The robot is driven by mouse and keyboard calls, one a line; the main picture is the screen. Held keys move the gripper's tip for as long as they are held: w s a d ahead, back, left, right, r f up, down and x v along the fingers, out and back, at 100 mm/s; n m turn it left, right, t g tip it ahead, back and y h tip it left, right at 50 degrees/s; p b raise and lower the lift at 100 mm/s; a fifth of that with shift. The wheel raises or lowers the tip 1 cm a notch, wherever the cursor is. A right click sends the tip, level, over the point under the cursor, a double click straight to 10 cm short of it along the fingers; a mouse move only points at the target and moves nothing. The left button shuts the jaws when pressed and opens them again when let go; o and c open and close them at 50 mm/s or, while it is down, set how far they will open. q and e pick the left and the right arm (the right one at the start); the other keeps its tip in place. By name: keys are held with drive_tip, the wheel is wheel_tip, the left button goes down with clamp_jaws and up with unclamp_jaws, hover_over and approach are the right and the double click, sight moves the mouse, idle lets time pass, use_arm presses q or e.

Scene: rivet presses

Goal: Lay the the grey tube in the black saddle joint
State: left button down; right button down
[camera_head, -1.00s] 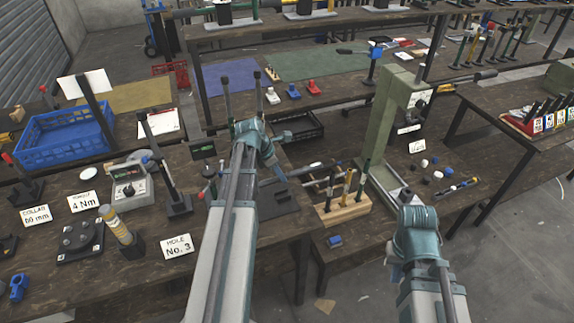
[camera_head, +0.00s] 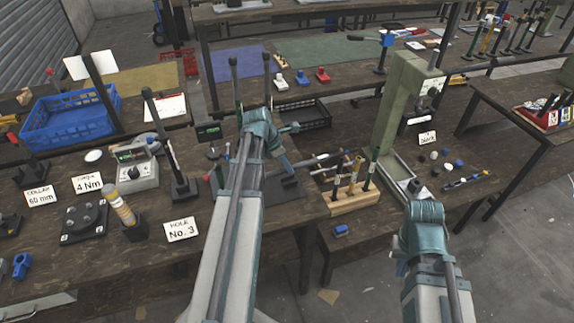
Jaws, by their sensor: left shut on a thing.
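My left gripper (camera_head: 281,140) is over the bench, in front of two dark upright posts with black tops. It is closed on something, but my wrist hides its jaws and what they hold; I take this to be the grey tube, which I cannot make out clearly. A black base (camera_head: 291,190) lies just below and right of the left wrist, partly covered by my arm. It may be the black saddle joint; its top is not clear. My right gripper (camera_head: 407,254) is at the lower right, in front of the green press, away from these; its fingers are hidden.
A wooden rack (camera_head: 352,203) with several tools stands right of the black base. A green press (camera_head: 402,95) rises behind my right wrist. A black tray (camera_head: 303,117) lies behind my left gripper. A "HOLE No. 3" card (camera_head: 182,229) and a blue crate (camera_head: 70,120) are left.

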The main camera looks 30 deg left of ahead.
use_arm(q)
drive_tip(key=shift+f+b, duration=0.9)
drive_tip(key=shift+f, duration=0.4)
drive_tip(key=shift+f+b, duration=0.9)
drive_tip(key=shift+b, duration=0.05)
idle(0.3)
drive_tip(key=c, duration=0.6)
unclamp_jaws()
drive_tip(key=shift+r, duration=0.1)
drive_tip(key=p+v, duration=1.3)
drive_tip(key=shift+s+a+r, duration=0.1)
drive_tip(key=shift+r, duration=0.25)
